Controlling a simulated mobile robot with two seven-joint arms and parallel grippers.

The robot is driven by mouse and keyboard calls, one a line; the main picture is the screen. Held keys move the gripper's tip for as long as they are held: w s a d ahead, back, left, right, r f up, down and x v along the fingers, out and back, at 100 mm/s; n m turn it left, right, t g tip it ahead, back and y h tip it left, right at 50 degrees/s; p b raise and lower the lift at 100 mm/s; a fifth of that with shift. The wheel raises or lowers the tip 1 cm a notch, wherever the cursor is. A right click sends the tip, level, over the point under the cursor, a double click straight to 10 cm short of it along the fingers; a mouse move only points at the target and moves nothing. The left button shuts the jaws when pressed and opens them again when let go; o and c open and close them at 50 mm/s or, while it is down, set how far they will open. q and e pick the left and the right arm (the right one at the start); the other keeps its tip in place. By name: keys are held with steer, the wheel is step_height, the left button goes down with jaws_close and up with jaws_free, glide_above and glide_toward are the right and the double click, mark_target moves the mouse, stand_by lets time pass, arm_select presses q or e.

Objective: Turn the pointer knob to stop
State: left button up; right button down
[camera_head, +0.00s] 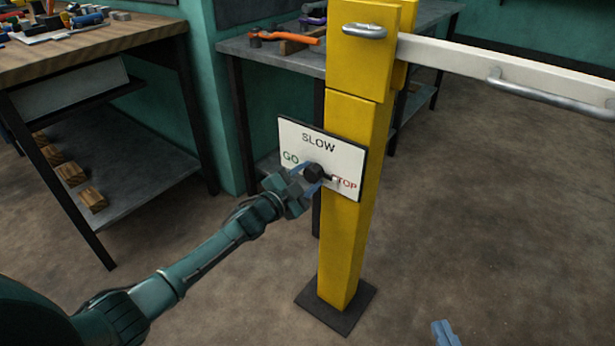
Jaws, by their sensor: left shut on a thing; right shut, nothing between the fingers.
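A white sign plate (335,152) on the yellow post reads SLOW at the top, GO at the left and STOP at the right. The dark pointer knob (315,173) sits at its lower middle. The knob's pointer reaches right and slightly down, its tip over the start of the word STOP. My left gripper (311,176) comes from the lower left and is shut on the knob, its blue fingers on either side. It hides part of the plate's lower edge. My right gripper (445,334) shows only as blue fingertips at the bottom edge, shut and empty, away from the post.
The yellow post (345,250) stands on a dark base plate (335,305). A white barrier arm (480,65) with a metal handle extends right from its top. A wooden workbench (95,45) with tools stands left, a grey bench (270,52) behind. The floor right of the post is clear.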

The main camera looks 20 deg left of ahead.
stand_by(0.4)
arm_select(q)
steer(key=o, duration=1)
steer(key=shift+s, duration=0.1)
arm_select(e)
steer(key=shift+r, duration=0.1)
arm_select(q)
steer(key=p+v, duration=0.3)
steer(key=v, duration=1)
arm_select(e)
steer(key=shift+s+d+m+g+h, duration=0.2)
steer(key=shift+s+g, duration=0.1)
steer(key=shift+g, duration=0.3)
steer(key=shift+s+d+m+g+h, duration=0.2)
steer(key=shift+s+g, duration=0.1)
steer(key=shift+g, duration=0.3)
